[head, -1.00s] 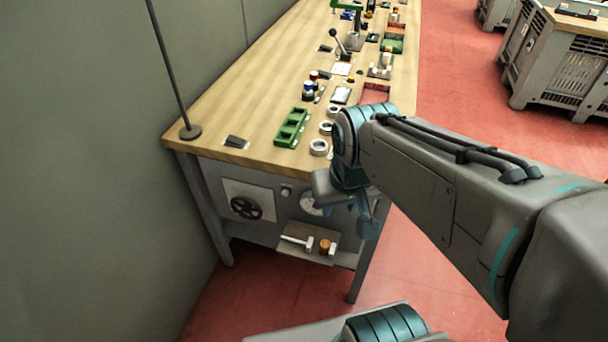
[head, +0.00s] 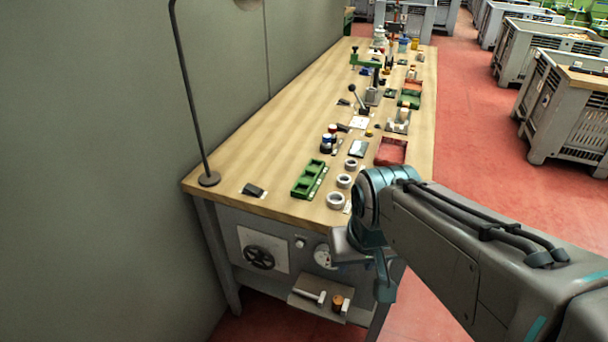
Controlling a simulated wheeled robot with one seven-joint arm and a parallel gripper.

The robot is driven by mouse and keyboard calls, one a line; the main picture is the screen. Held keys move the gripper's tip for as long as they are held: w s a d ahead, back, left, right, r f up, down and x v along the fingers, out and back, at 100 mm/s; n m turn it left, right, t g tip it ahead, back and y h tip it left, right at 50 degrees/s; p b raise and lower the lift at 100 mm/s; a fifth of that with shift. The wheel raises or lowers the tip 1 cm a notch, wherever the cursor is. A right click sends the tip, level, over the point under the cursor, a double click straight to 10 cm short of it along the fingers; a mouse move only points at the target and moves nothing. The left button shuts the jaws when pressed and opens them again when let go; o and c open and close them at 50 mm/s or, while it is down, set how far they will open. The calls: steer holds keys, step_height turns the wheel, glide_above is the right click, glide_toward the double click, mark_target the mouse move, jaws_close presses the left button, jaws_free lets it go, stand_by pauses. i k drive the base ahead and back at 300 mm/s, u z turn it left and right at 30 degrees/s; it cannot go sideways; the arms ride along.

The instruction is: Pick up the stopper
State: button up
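A small orange-brown stopper (head: 337,301) stands on the small shelf (head: 318,311) low on the bench's front end. A white handle-like piece lies to its left. My gripper (head: 385,284) hangs below the arm's wrist, to the right of the stopper in the picture and apart from it. Its teal finger part is seen edge-on, and the rest is hidden by the wrist, so its opening does not show. Nothing is seen in it.
The wooden bench (head: 264,148) carries a green tray (head: 309,180), white rings (head: 336,200), and many small parts. A black handwheel (head: 260,257) and a gauge (head: 323,256) are on its front.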

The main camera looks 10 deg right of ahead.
mark_target(337, 300)
steer(key=u, duration=2.95)
steer(key=k, duration=1.4)
steer(key=z, duration=1.45)
steer(key=i, duration=0.5)
steer(key=z, duration=0.1)
